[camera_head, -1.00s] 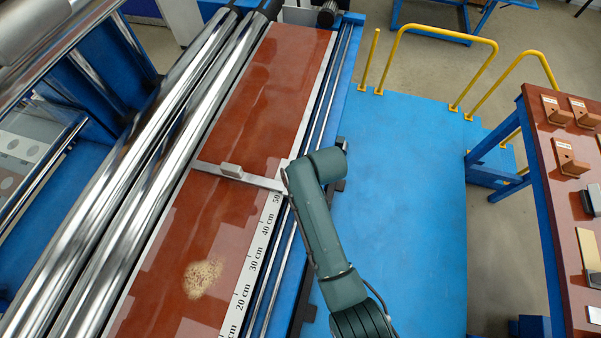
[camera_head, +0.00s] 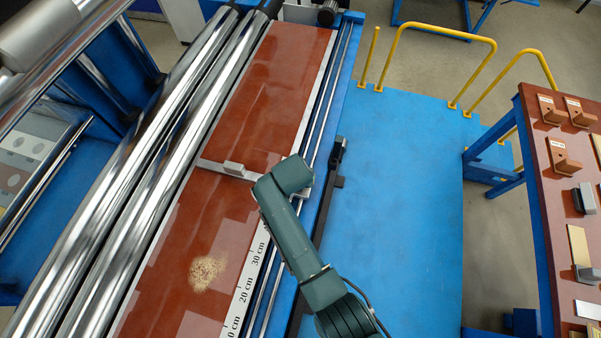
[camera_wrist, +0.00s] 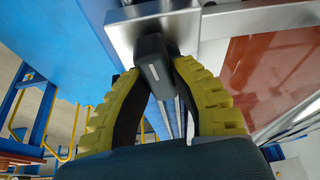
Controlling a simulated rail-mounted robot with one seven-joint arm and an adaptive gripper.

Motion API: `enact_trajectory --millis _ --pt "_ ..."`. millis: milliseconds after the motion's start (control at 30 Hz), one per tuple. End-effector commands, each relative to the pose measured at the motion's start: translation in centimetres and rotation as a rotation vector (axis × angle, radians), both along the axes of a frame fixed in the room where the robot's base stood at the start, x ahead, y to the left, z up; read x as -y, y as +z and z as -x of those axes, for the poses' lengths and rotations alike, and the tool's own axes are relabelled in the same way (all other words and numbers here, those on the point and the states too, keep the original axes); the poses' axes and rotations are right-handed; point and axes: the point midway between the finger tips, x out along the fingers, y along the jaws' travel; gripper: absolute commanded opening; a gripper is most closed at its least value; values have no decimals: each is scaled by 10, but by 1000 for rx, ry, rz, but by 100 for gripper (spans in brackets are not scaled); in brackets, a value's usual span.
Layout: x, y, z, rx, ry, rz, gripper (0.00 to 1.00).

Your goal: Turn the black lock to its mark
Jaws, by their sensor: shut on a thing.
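The black lock (camera_wrist: 154,58) is a dark block below a brushed-metal block (camera_wrist: 150,25) in the wrist view. My gripper (camera_wrist: 155,72) has its yellow ribbed fingers closed on the lock from both sides. A small white tick (camera_wrist: 141,76) shows on the lock's left side. I cannot tell where the mark is or how far the lock is turned. In the head view my arm hides the lock and fingertips; it reaches the right end of the metal crossbar (camera_head: 215,166) over the red-brown table (camera_head: 215,225).
A ruler (camera_head: 246,282) runs along the table's right edge, beside rails. A small black part (camera_head: 338,150) sits on the dark rail to the right. Chrome rollers (camera_head: 150,165) lie left. The blue platform (camera_head: 400,200) is clear, with yellow handrails (camera_head: 440,38) behind and a parts table (camera_head: 545,215) right.

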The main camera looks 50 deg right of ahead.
Motion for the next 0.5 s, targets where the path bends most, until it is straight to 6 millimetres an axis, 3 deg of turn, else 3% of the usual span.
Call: enact_trajectory --millis 500 --pt "-2 -5 2 -8 -117 -7 0"
